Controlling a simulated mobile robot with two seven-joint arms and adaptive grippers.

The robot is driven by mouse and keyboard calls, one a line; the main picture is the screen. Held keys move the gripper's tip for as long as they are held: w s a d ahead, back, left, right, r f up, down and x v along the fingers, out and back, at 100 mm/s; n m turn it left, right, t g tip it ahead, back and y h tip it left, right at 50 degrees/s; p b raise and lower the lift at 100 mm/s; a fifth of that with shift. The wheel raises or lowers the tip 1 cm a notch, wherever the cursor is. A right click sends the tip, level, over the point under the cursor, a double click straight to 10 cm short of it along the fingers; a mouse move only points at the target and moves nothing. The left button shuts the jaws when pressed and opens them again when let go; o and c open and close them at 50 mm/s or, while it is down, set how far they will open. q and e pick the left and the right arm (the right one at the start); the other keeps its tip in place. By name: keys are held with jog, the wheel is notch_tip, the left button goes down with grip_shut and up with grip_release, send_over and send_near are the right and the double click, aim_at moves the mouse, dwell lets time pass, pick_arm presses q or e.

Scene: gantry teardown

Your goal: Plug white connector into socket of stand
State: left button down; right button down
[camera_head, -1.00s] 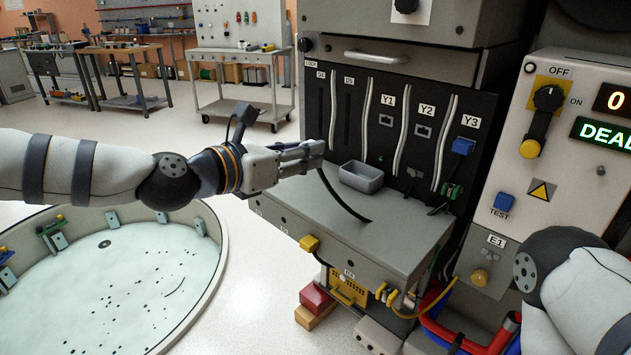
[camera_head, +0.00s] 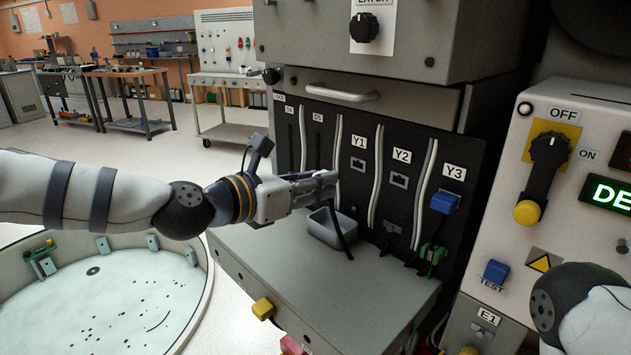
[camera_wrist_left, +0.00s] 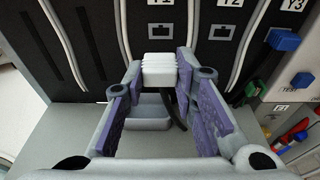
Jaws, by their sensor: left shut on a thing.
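The white connector (camera_wrist_left: 159,70) sits between the fingertips of my left gripper (camera_wrist_left: 158,82) in the left wrist view. In the head view my left gripper (camera_head: 330,182) is shut on it, and the fingers mostly hide it. A dark cable (camera_head: 339,228) hangs from the fingertips past the grey tray. The stand's black panel (camera_head: 318,117) carries the Y1 socket (camera_head: 358,165) and the Y2 socket (camera_head: 399,180). The Y3 position holds a blue connector (camera_head: 444,202). The gripper is left of and slightly below the Y1 socket, apparently short of the panel. My right gripper is out of view.
The grey tray (camera_head: 320,236) stands on the bench top (camera_head: 375,300) below the gripper. White cable strips run down the panel between the socket columns. A green connector (camera_head: 432,254) is below Y3. The control box (camera_head: 560,200) and my right arm are at the right.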

aim_at(387, 156)
pick_arm(q)
jog(key=shift+s+a, duration=0.1)
jog(key=shift+a, duration=0.05)
